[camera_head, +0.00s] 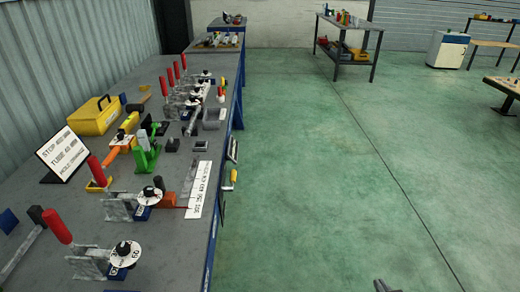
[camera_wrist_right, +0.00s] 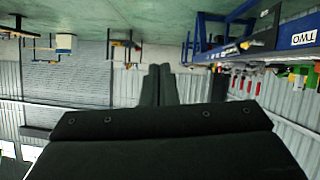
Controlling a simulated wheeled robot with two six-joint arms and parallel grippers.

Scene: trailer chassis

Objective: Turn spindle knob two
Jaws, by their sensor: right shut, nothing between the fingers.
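On the bench in the head view stand red-handled clamps with white dial discs and black knobs. The nearest knob (camera_head: 123,248) sits on a disc by a blue block, and another knob (camera_head: 149,191) is just beyond it. Several more stand farther back. I cannot read which is two in the head view. A white label reading TWO (camera_wrist_right: 304,38) shows upside down at the right of the right wrist view. My right gripper (camera_head: 385,286) is at the bottom edge, over the floor and away from the bench. Its fingers (camera_wrist_right: 160,72) are together and empty. My left gripper is out of view.
The grey bench (camera_head: 185,235) also holds a sign (camera_head: 68,153), a yellow box (camera_head: 95,115), a green clamp (camera_head: 146,150) and a white strip (camera_head: 200,190). Green floor (camera_head: 320,190) to the right is clear. A shelf table (camera_head: 345,45) stands far back.

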